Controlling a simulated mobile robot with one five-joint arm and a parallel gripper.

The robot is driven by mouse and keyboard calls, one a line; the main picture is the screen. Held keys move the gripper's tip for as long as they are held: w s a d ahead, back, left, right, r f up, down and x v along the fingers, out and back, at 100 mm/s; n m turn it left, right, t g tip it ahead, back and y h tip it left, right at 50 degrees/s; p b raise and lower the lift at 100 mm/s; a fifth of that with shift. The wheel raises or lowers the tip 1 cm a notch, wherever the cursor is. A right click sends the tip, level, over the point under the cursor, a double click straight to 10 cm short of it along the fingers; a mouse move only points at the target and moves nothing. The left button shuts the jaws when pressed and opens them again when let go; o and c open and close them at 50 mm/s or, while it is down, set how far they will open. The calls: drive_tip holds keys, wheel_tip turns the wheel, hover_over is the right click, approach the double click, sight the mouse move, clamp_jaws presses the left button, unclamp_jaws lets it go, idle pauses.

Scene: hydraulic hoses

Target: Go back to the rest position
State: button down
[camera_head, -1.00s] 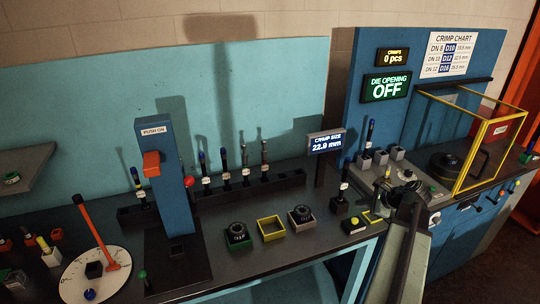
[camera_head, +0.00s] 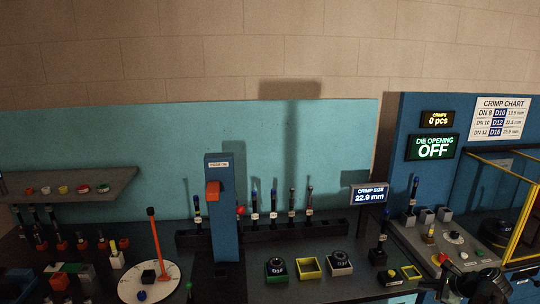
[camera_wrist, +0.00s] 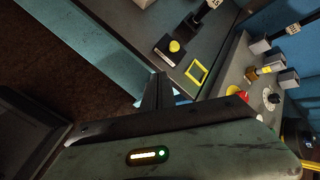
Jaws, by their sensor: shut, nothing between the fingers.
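My gripper (camera_wrist: 158,92) shows in the wrist view as a dark pair of fingers pressed together, with nothing between them. It is over the floor beside the front edge of the bench (camera_wrist: 128,50). A yellow square frame (camera_wrist: 197,72) and a black box with a yellow button (camera_wrist: 174,47) lie beyond the fingertips, apart from them. In the head view dark parts of my arm show at the bottom right, and I cannot make out the fingertips there.
The blue press (camera_head: 222,215) stands upright on the bench, beside a white dial with an orange lever (camera_head: 154,240). Hoses stand in a black rack (camera_head: 274,230). The crimper's yellow guard frame (camera_head: 518,215) is at right. A shelf (camera_head: 70,183) juts out at left.

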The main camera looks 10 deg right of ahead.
drive_tip(key=w+a+f+n+g+y, duration=0.15)
drive_tip(key=w+a, duration=0.35)
drive_tip(key=a, duration=0.6)
drive_tip(key=w+a+n+g+y, duration=0.1)
drive_tip(key=w+a+n, duration=0.3)
drive_tip(key=a, duration=0.7)
drive_tip(key=w+a+f+n+g+y, duration=0.1)
drive_tip(key=w+a+n, duration=0.1)
drive_tip(key=w+a, duration=0.6)
drive_tip(key=s+a+f+n+g+h, duration=0.15)
drive_tip(key=s+a+n, duration=0.4)
drive_tip(key=a, duration=0.55)
drive_tip(key=s+a+f+n+g+h, duration=0.1)
drive_tip(key=s+a+f+n+g, duration=0.25)
drive_tip(key=a+n, duration=0.5)
drive_tip(key=s+d+n, duration=0.1)
drive_tip(key=s+d+n+h, duration=0.2)
drive_tip(key=s+n, duration=0.1)
drive_tip(key=shift+s+r+g, duration=0.1)
drive_tip(key=shift+r+g, duration=0.05)
drive_tip(key=shift+g, duration=0.2)
